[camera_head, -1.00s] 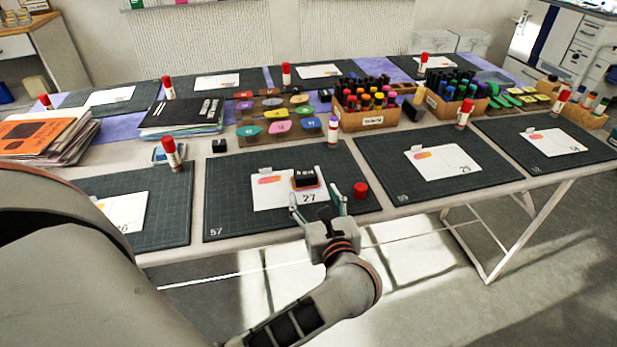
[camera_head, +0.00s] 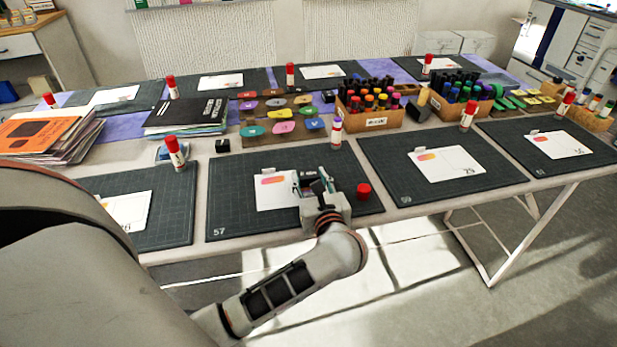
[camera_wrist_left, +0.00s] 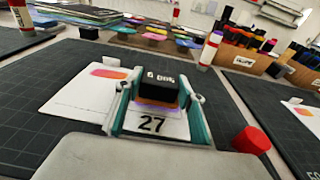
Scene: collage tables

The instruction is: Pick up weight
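In the left wrist view the weight stands between the two teal-edged fingers of my left gripper (camera_wrist_left: 157,108), with small gaps seeming to show on both sides. In the head view my left gripper (camera_head: 318,188) is over the right part of the card and hides most of the weight. My right gripper is not in view.
A red cap (camera_head: 364,191) lies just right of my left gripper. A glue stick (camera_head: 336,132) stands behind it. Another small black block (camera_head: 222,146) sits at the mat's back edge. Marker boxes (camera_head: 369,118) stand further back. The mat's left part is clear.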

